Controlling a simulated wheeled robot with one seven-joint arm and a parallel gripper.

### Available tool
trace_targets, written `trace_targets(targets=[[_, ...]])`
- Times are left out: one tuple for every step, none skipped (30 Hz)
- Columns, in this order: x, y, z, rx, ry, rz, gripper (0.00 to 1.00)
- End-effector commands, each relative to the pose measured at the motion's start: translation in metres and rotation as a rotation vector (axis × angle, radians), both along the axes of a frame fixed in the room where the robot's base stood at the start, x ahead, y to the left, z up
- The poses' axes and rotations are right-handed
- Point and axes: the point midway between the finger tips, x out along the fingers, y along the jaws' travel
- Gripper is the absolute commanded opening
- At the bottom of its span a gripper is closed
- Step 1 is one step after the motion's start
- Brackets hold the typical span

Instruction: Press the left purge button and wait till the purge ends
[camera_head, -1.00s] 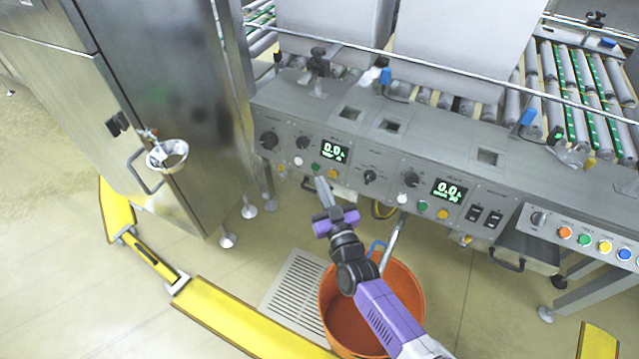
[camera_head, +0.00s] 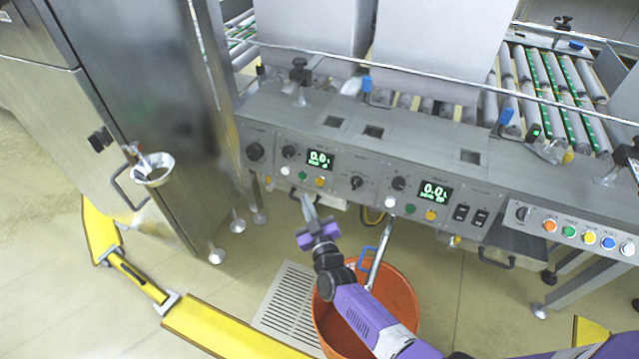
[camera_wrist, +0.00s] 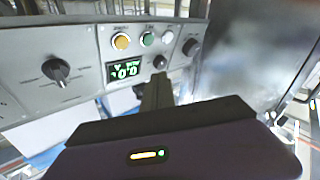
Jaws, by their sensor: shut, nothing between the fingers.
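The left control panel (camera_head: 335,177) has a lit display (camera_head: 319,160) that reads about 0.0. Below it sit a white button (camera_head: 284,170), a green button (camera_head: 303,176) and a yellow button (camera_head: 320,182). Their labels are too small to read, so I cannot tell which is the purge button. My gripper (camera_head: 307,202) is shut and empty, with its tips just below the green button and apart from it in the picture. The wrist view shows the panel upside down, with yellow (camera_wrist: 121,41), green (camera_wrist: 147,38) and white (camera_wrist: 167,37) buttons beyond my fingers (camera_wrist: 157,88).
A second panel with its own display (camera_head: 435,191) and buttons is to the right. An orange bucket (camera_head: 402,300) stands below, by a floor grate (camera_head: 290,308). A steel cabinet (camera_head: 140,110) with a funnel (camera_head: 153,169) is at left. Yellow barriers (camera_head: 215,325) lie on the floor.

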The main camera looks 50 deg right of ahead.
Motion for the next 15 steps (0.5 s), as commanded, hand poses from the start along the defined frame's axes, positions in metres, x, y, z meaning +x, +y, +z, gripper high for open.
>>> trace_targets(targets=[[0.002,-0.005,-0.006,-0.001,-0.001,-0.002,0.0],[0.003,-0.008,-0.008,-0.002,-0.001,-0.002,0.0],[0.004,-0.013,-0.01,-0.002,-0.002,-0.003,0.0],[0.005,-0.016,-0.011,-0.002,-0.001,-0.003,0.0],[0.006,-0.02,-0.013,-0.002,-0.001,-0.003,0.0],[0.008,-0.025,-0.016,-0.002,-0.001,-0.004,0.0],[0.01,-0.028,-0.017,-0.002,-0.001,-0.003,0.0],[0.011,-0.032,-0.019,-0.001,-0.002,-0.003,0.0],[0.013,-0.037,-0.02,-0.003,-0.003,-0.002,0.0],[0.014,-0.04,-0.021,-0.002,-0.002,-0.002,0.0],[0.015,-0.044,-0.022,-0.001,-0.003,-0.003,0.0],[0.016,-0.049,-0.024,-0.003,-0.001,-0.004,0.0],[0.018,-0.051,-0.025,-0.001,0.0,-0.003,0.0],[0.019,-0.054,-0.026,-0.001,-0.001,-0.002,0.0],[0.02,-0.057,-0.027,-0.003,-0.001,-0.001,0.0]])
